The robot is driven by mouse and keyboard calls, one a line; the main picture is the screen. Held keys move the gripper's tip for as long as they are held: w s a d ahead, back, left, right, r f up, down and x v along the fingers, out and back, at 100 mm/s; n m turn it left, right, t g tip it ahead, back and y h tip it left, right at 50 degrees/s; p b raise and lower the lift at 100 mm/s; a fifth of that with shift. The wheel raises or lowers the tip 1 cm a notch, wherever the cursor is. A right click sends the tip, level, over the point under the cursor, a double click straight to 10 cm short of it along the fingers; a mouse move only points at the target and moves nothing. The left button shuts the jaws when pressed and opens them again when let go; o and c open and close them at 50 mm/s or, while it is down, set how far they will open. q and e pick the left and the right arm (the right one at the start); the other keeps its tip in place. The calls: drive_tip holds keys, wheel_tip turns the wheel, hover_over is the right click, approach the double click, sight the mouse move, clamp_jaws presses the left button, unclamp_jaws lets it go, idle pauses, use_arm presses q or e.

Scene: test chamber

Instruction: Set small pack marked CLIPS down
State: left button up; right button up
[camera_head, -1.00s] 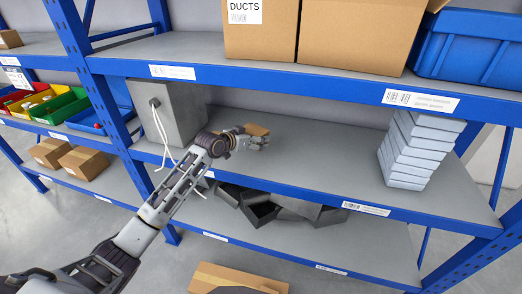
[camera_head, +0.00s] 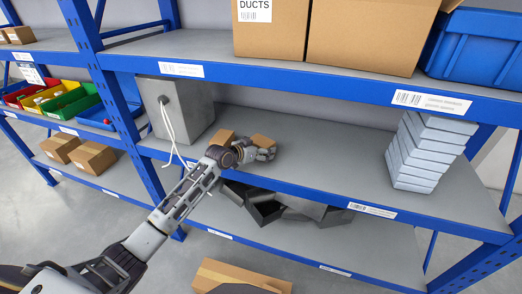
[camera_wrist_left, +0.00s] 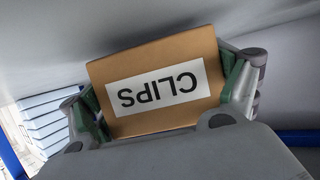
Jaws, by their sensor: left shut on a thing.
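The small pack marked CLIPS (camera_wrist_left: 158,85) is a brown box with a white label. In the left wrist view its lettering is upside down, and it sits between the two green-padded fingers. My left gripper (camera_wrist_left: 165,92) is shut on it. In the head view the left gripper (camera_head: 263,153) reaches in over the middle shelf (camera_head: 320,160), with the pack (camera_head: 263,140) showing just beyond its fingers. I cannot tell whether the pack touches the shelf. My right gripper is not in view.
A grey box (camera_head: 190,108) with white cords stands left of the gripper, with another small brown box (camera_head: 223,137) nearby. A stack of pale blue boxes (camera_head: 420,155) stands at the right. The shelf between is clear. The upper shelf's blue beam (camera_head: 290,82) runs overhead.

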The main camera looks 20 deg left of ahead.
use_arm(q)
drive_tip(key=shift+f, duration=0.4)
drive_tip(key=o, duration=0.9)
drive_tip(key=shift+f, duration=0.15)
drive_tip(key=shift+c, duration=0.2)
drive_tip(key=shift+r, duration=0.2)
drive_tip(key=shift+v, duration=6)
